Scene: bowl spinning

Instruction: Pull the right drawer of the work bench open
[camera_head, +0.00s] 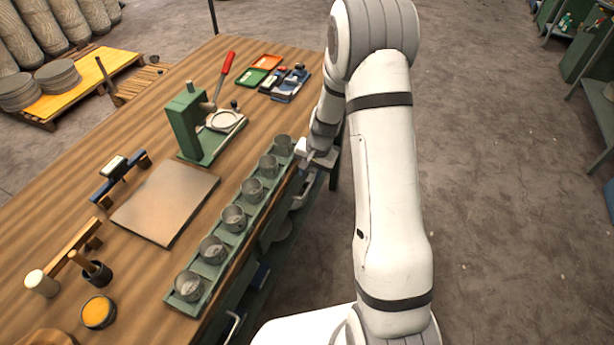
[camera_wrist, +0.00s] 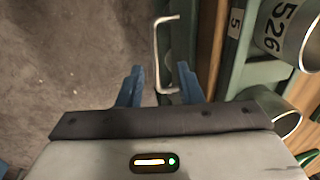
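The wooden-topped work bench (camera_head: 150,125) has a green front along its right side. In the wrist view, the drawer's pale U-shaped handle (camera_wrist: 158,55) stands out from a green front at its right. My gripper (camera_wrist: 160,82) is open, with its two blue fingers apart. The lower part of the handle bar shows between the fingertips, and neither finger is visibly closed on it. In the head view, my gripper (camera_head: 312,160) is at the far part of the bench's right edge; its fingers are too small to make out there.
A green tray (camera_head: 188,308) of several metal cups lies along the bench edge, close to my gripper. A green press (camera_head: 190,125) with a red lever stands behind it. Another drawer handle (camera_head: 233,325) shows nearer. The floor (camera_head: 500,200) right of my arm is clear.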

